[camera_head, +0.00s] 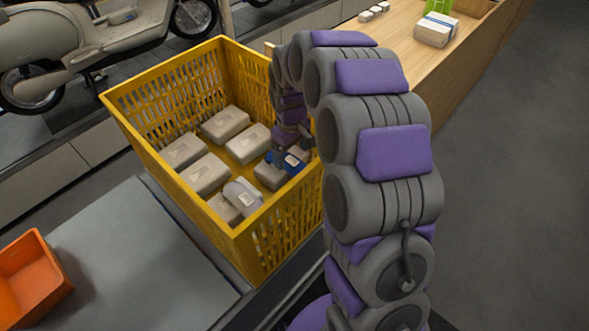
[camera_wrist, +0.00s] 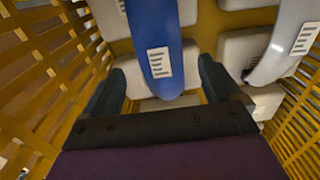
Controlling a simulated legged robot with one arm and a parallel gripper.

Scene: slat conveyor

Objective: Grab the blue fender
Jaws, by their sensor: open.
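The blue fender (camera_head: 288,161) lies inside the yellow crate (camera_head: 178,194), near its right wall, on top of a pale block. In the wrist view the blue fender (camera_wrist: 158,50) is a long curved piece with a white label, running away from between my fingers. My gripper (camera_wrist: 160,92) is open, with one dark finger on each side of the fender's near end. In the head view my gripper (camera_head: 292,150) reaches down into the crate, partly hidden by my arm. I cannot tell whether the fingers touch the fender.
A pale grey fender (camera_head: 243,196) lies in the crate's near corner, and also shows at right in the wrist view (camera_wrist: 284,42). Several beige blocks (camera_head: 225,123) cover the crate floor. The slatted walls stand close around my gripper. An orange bin (camera_head: 30,277) sits at left.

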